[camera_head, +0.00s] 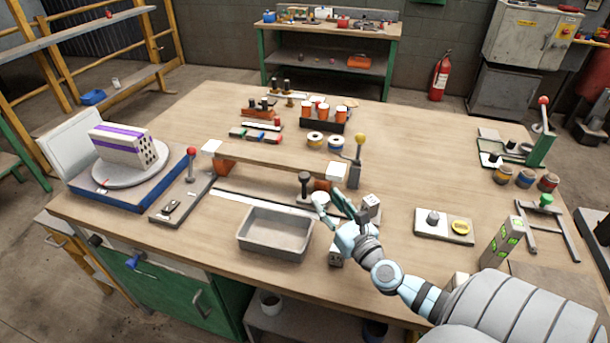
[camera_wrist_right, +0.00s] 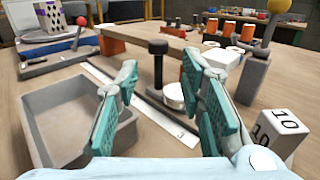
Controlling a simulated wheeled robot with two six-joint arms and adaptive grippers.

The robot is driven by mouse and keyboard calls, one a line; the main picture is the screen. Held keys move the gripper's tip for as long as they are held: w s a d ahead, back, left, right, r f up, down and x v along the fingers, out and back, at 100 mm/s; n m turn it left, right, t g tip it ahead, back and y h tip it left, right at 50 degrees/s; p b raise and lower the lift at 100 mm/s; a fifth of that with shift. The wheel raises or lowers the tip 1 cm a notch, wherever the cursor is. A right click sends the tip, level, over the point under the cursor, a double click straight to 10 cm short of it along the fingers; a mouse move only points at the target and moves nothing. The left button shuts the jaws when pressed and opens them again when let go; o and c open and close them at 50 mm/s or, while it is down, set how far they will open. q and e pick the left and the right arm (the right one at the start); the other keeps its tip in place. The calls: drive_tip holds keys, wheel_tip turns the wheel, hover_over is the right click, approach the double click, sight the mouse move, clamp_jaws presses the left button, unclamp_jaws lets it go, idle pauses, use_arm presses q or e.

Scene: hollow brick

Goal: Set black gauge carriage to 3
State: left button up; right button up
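The black gauge carriage (camera_head: 304,180) is a dark upright knob on a dark base by the white scale strip (camera_head: 250,205), in the table's middle. In the right wrist view the black carriage (camera_wrist_right: 158,70) stands beyond my fingertips, framed between them. My left gripper is out of view.
A grey tray (camera_head: 275,236) lies left of my right gripper. A plank on orange bricks (camera_head: 280,159) spans behind the carriage. A white round piece (camera_wrist_right: 174,96) is right of the carriage. A cube marked 10 (camera_wrist_right: 278,132) and a yellow-knobbed lever (camera_head: 358,155) stand right.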

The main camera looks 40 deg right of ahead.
sight(307, 178)
drive_tip(key=w, duration=0.4)
drive_tip(key=w+d, duration=0.1)
drive_tip(key=w, duration=0.3)
drive_tip(key=w+d+b, duration=0.1)
drive_tip(key=w, duration=0.4)
drive_tip(key=shift+s, duration=0.1)
drive_tip(key=shift+c, duration=0.5)
clamp_jaws()
